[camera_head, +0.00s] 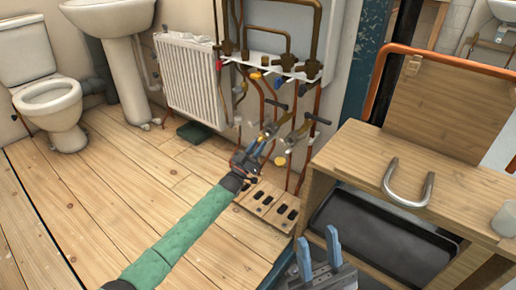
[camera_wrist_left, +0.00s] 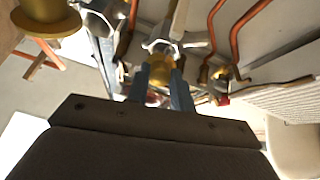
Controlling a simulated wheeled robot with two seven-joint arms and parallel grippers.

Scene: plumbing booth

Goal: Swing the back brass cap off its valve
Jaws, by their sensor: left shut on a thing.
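My left gripper (camera_head: 268,136) reaches the pipework at the wall with its blue fingers. In the left wrist view the fingers (camera_wrist_left: 161,85) are shut on a brass cap (camera_wrist_left: 159,68) by a metal valve fitting. In the head view the fingers largely hide this cap. Another round brass cap (camera_head: 281,161) shows just below the fingers, apart from them. A larger brass piece (camera_wrist_left: 46,15) is at the top left of the wrist view; I cannot tell which valve it belongs to. My right gripper (camera_head: 319,252) is open and empty in front of the wooden bench.
Copper pipes (camera_head: 302,150) and dark valve handles (camera_head: 318,119) crowd around the left gripper. A radiator (camera_head: 190,78) stands to the left. A wooden bench (camera_head: 430,165) with a metal U-shaped pipe (camera_head: 408,190) is at right. The floor at left is clear.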

